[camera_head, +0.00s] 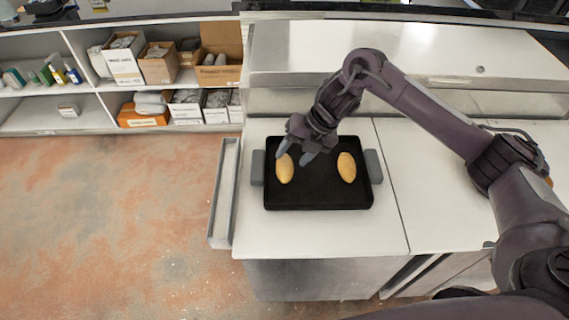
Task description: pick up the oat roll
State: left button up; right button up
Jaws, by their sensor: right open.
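Two oval golden-brown rolls lie apart on a black tray (315,192) with grey side handles, on the white counter. The left roll (285,172) sits near the tray's left side, and the right roll (347,167) near its right side. I cannot tell by look which one is the oat roll. My right gripper (294,156) is open over the tray's back left part. One finger is at the upper end of the left roll and partly covers it; the other is to its right, over bare tray. I cannot tell if the finger touches the roll. My left gripper is out of view.
The white counter (440,190) is clear right of the tray. A narrow metal trough (224,195) runs along its left edge. A raised metal unit (450,50) stands behind. Shelves with boxes (124,62) and bottles stand at the back left, beyond open floor.

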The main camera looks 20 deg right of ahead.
jog(key=shift+x, duration=1.15)
jog(key=shift+a+f, duration=0.1)
jog(key=shift+f, duration=0.15)
jog(key=shift+c, duration=0.8)
jog(key=c, duration=0.5)
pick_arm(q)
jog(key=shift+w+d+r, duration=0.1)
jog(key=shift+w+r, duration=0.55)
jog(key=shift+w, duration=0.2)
pick_arm(e)
jog(key=shift+c, duration=0.6)
